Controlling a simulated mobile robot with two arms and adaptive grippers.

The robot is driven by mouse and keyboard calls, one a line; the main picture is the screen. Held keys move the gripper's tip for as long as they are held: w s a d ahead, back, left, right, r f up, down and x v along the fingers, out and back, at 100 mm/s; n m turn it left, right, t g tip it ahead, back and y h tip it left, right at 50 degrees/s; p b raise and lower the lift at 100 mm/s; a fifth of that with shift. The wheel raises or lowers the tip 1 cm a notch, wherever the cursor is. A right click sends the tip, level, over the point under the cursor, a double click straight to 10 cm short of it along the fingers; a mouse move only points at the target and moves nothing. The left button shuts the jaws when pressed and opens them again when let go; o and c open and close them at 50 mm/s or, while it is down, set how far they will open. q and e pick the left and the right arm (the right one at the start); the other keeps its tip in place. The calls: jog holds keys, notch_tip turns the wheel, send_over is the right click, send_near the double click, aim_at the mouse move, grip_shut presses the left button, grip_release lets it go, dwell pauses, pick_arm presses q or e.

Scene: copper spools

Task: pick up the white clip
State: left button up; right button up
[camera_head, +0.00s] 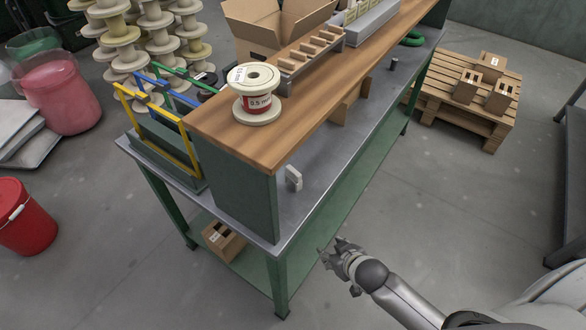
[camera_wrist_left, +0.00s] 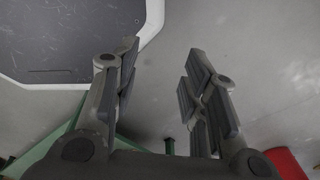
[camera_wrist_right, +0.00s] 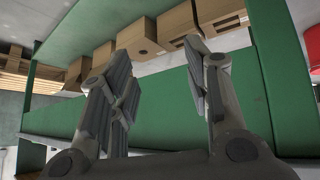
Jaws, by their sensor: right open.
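The white clip (camera_head: 293,178) stands on the grey metal worktop, beside the end of the green shelf support. My right gripper (camera_head: 335,252) is open and empty, to the right of and below the clip in the head view, apart from it and off the bench's edge. The right wrist view shows its spread fingers (camera_wrist_right: 160,65) with nothing between them; the clip is not visible there. My left gripper (camera_wrist_left: 160,65) shows only in the left wrist view, open and empty above the floor.
The green bench has a metal worktop (camera_head: 330,160) and a raised wooden shelf (camera_head: 235,130) bearing a labelled spool (camera_head: 256,107). Yellow and blue frames (camera_head: 185,150) stand at the bench's left end. A cardboard box (camera_head: 222,240) sits on the lower shelf.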

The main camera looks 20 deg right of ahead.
notch_tip(320, 180, up, 12)
jog(key=w+a+t+p, duration=0.1)
jog(key=w+a+t, duration=0.1)
jog(key=a, duration=0.1)
jog(key=n+t+y, duration=0.2)
jog(key=y, duration=0.3)
send_near(300, 181)
jog(key=w+a+f, duration=0.1)
jog(key=shift+w+a+f+p, duration=0.1)
jog(key=shift+w+a+p, duration=0.25)
jog(key=shift+w+p, duration=0.15)
jog(key=x, duration=0.4)
jog(key=shift+w, duration=0.15)
jog(key=shift+w+a+f, duration=0.1)
jog(key=shift+w+f, duration=0.05)
jog(key=shift+w, duration=0.1)
jog(key=shift+w+a+p, duration=0.15)
jog(key=shift+w+p, duration=0.3)
jog(key=shift+w, duration=0.1)
jog(key=shift+x, duration=2.05)
pick_arm(q)
jog(key=r, duration=0.4)
jog(key=shift+s+d, duration=0.1)
jog(key=shift+s, duration=0.15)
pick_arm(e)
jog(key=shift+f, duration=0.1)
